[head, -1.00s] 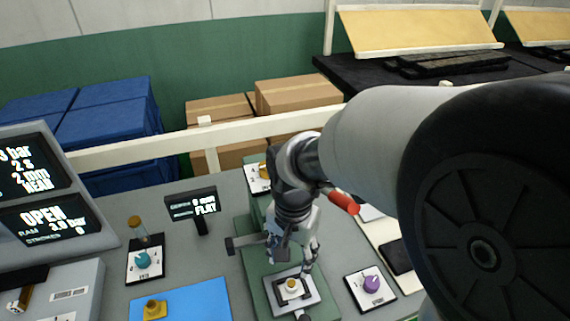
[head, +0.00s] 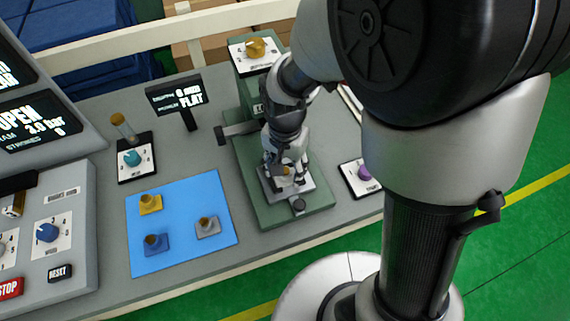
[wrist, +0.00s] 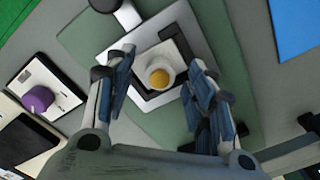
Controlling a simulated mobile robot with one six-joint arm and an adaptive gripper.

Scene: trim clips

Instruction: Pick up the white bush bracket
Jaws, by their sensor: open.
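The white bush bracket (wrist: 170,58) sits in a black L-shaped nest on a light plate. A round amber bush (wrist: 160,78) shows in the bracket's ring. My gripper (wrist: 162,62) is open, with one finger on each side of the bracket in the wrist view. A gap shows between each finger and the bracket there. In the head view my gripper (head: 286,174) is down over the plate on the green press base (head: 262,213) and hides most of the bracket.
A blue mat (head: 180,232) left of the press holds yellow, blue and grey brackets. A purple knob (wrist: 38,99) on a white card is beside the press. A display reading FLAT (head: 175,95) stands behind. A grey control box (head: 70,240) is at the left.

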